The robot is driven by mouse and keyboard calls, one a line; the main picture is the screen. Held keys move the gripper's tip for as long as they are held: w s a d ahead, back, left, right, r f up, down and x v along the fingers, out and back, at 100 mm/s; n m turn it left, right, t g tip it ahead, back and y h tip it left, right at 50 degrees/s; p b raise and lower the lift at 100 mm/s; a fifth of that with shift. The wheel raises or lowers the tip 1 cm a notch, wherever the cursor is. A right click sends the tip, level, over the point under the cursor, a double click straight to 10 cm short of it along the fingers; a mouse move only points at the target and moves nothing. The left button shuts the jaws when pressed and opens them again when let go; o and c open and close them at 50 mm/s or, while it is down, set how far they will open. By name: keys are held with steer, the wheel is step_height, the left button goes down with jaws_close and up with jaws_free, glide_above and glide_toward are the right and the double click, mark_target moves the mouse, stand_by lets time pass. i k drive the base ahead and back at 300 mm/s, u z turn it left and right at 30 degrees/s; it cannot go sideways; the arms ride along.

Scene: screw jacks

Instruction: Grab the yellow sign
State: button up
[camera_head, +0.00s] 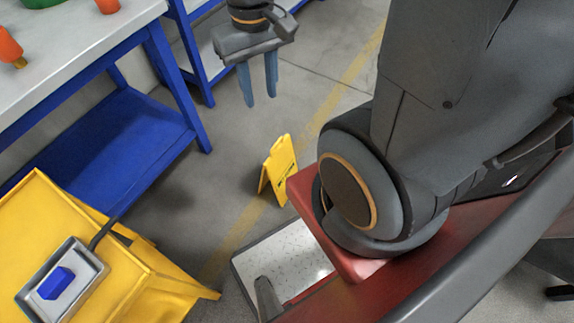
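The yellow sign (279,169) is a small folding floor sign with dark markings. It stands upright on the grey floor near the middle of the view, close to a yellow floor line. My gripper (260,102) hangs in the upper middle of the view with its two blue fingers pointing down. The fingers are apart with nothing visible between them. The gripper appears above and slightly left of the sign in the picture, not touching it. The lower part of the sign's right side is close to my red base in the picture.
A blue workbench (165,75) with a grey top and lower shelf stands at the left, holding orange and green items. Floor (225,165) between bench and sign is clear.

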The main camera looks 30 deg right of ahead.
mark_target(281, 164)
steer(key=z, duration=2.35)
steer(key=k, duration=1.05)
steer(key=u, duration=0.45)
steer(key=i, duration=0.5)
steer(key=z, duration=0.05)
